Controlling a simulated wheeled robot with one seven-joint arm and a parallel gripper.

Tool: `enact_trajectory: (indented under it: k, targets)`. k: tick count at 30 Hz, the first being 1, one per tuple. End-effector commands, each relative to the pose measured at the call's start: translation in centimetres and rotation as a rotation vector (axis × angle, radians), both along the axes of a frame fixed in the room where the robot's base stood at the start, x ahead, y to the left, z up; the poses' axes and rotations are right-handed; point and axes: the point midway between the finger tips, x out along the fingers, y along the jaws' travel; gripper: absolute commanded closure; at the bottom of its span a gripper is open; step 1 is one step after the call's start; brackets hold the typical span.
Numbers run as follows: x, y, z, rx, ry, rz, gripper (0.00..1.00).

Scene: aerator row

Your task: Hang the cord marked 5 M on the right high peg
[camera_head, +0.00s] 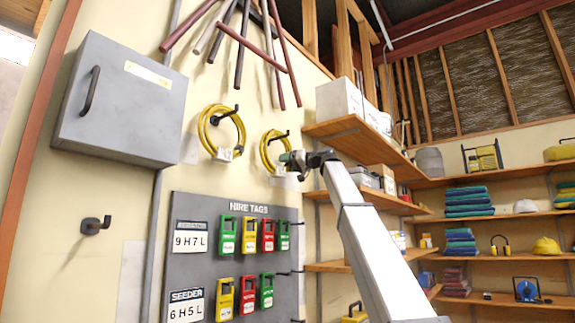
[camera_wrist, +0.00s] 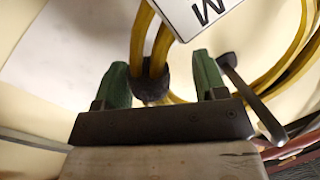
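Two coiled yellow cords with white tags hang on dark pegs high on the wall: a left cord (camera_head: 209,141) on its peg (camera_head: 229,113) and a right cord (camera_head: 264,151) on its peg (camera_head: 279,136). Their tags are too small to read in the head view. My gripper (camera_head: 291,159) is at the lower right of the right cord. In the wrist view, its green fingers (camera_wrist: 160,75) stand open on either side of yellow strands (camera_wrist: 152,45) with a black band (camera_wrist: 151,90). A white tag (camera_wrist: 200,14) there shows an "M"; the rest is cut off.
An empty dark peg (camera_head: 95,225) sits lower left, below a grey cabinet (camera_head: 120,98). A hire tags board (camera_head: 233,290) is below the cords. Wooden shelves (camera_head: 350,137) with boxes stand close to the right of my gripper.

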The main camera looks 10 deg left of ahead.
Motion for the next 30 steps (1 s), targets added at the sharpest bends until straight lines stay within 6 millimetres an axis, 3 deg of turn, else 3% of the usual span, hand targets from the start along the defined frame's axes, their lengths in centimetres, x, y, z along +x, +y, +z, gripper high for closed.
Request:
enact_trajectory:
  k: [5, 21, 30]
  targets:
    - [-0.3, -0.9, 0.0, 0.001, 0.001, 0.000, 0.35]
    - [-3.1, -9.2, 0.0, 0.004, 0.001, 0.000, 0.35]
    - [-3.4, -10.3, 0.1, 0.004, 0.001, 0.000, 0.35]
